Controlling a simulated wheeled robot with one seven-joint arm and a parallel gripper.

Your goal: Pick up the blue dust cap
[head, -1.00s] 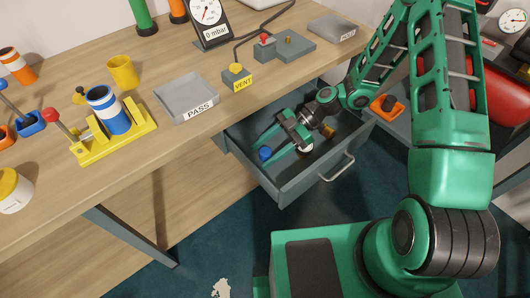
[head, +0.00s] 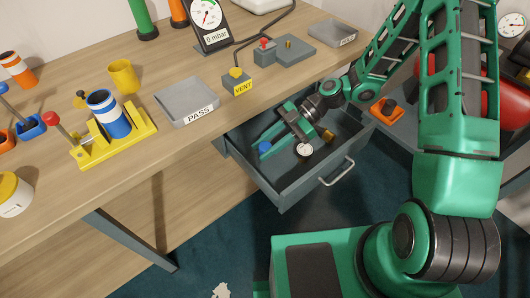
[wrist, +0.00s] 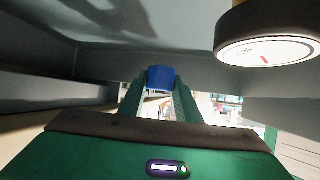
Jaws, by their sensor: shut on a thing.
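The blue dust cap (head: 265,147) is at the left end of the open drawer in the head view. It also shows in the wrist view (wrist: 161,78), between the tips of the two green fingers. My gripper (head: 267,143) reaches into the drawer from the upper right and is shut on the cap. In the wrist view the gripper (wrist: 160,88) has a finger on each side of the cap. The cap's underside is hidden, so I cannot tell if it touches the drawer floor.
The grey drawer (head: 318,182) is pulled out below the wooden bench. A small round gauge (head: 304,150) is beside my fingers, and it looms at the upper right of the wrist view (wrist: 268,48). A brass fitting (head: 328,136) lies to the right. The PASS tray (head: 188,100) is on the bench above.

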